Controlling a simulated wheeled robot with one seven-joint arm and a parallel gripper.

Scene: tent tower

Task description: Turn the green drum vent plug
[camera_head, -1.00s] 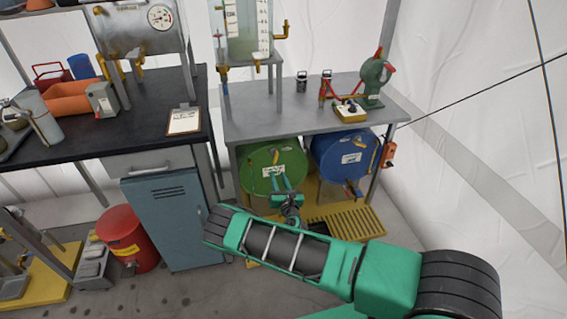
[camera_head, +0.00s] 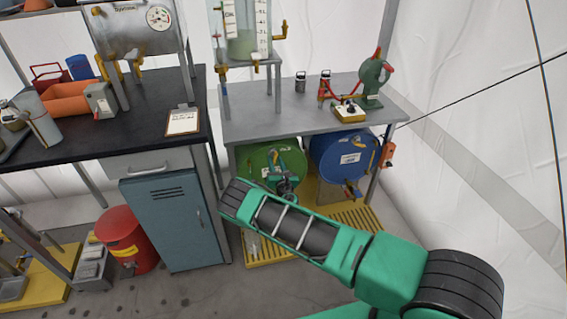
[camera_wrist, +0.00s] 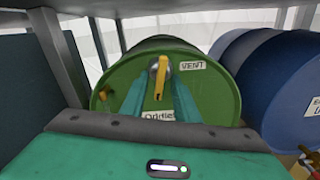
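The green drum (camera_head: 255,160) lies on its side under the grey bench, its round end facing me. It fills the middle of the wrist view (camera_wrist: 115,85). The vent plug (camera_wrist: 160,66) is near the top of that end, a silver fitting with a yellow handle hanging down, left of a VENT label (camera_wrist: 193,66). My gripper (camera_wrist: 158,85) is open, with a teal finger on each side of the handle and gaps between. I cannot tell how far the fingertips are from the drum face. In the head view my gripper (camera_head: 286,163) is in front of the drum and the plug is hidden.
A blue drum (camera_head: 338,157) lies close on the right. The bench top (camera_head: 265,118) and its legs frame the space. A blue-grey cabinet (camera_head: 168,220) stands left, with a red bin (camera_head: 125,240) beside it. A yellow grating (camera_head: 265,248) lies below the drums.

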